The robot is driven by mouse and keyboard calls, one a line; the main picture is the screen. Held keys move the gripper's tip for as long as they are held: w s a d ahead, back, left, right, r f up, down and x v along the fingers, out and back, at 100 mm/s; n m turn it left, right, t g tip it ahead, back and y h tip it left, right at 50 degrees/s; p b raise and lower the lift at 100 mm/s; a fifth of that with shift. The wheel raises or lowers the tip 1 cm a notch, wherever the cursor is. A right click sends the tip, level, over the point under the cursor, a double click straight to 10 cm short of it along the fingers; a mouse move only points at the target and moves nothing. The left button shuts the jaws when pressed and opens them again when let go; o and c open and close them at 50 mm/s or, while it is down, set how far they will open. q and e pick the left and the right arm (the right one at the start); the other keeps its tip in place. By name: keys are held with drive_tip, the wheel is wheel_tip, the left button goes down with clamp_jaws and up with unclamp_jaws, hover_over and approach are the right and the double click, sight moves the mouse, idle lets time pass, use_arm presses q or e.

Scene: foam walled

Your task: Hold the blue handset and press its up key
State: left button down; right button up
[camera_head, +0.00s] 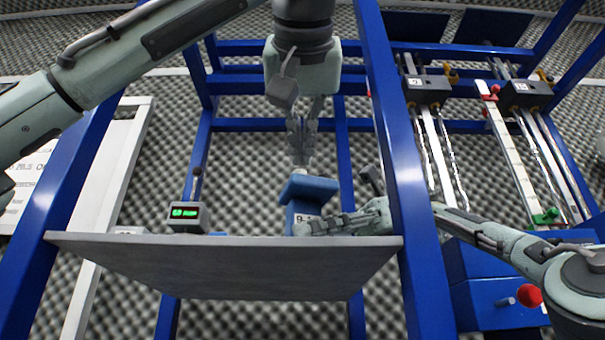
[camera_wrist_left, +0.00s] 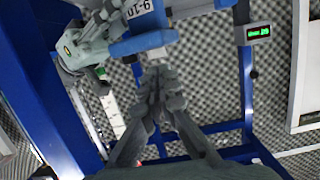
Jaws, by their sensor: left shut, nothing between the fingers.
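The blue handset (camera_head: 311,188) is just behind the grey board, with a white label marked "9" on its near side. It also shows in the left wrist view (camera_wrist_left: 143,43), label at the top. My right gripper (camera_head: 312,228) comes in from the right and is shut on the handset's lower body; its fingers also show in the left wrist view (camera_wrist_left: 112,22). My left gripper (camera_head: 301,163) points down, shut and empty, its tips (camera_wrist_left: 156,72) close to the handset's top end. Whether they touch it I cannot tell. The up key cannot be made out.
A grey board (camera_head: 225,266) spans the front. A small box with a green display (camera_head: 186,216) stands left of the handset. Blue frame posts (camera_head: 396,150) rise on both sides. Rails with sliders (camera_head: 427,90) and a blue box with a red knob (camera_head: 529,295) are at the right.

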use_arm(q)
drive_tip(key=shift+f, duration=0.3)
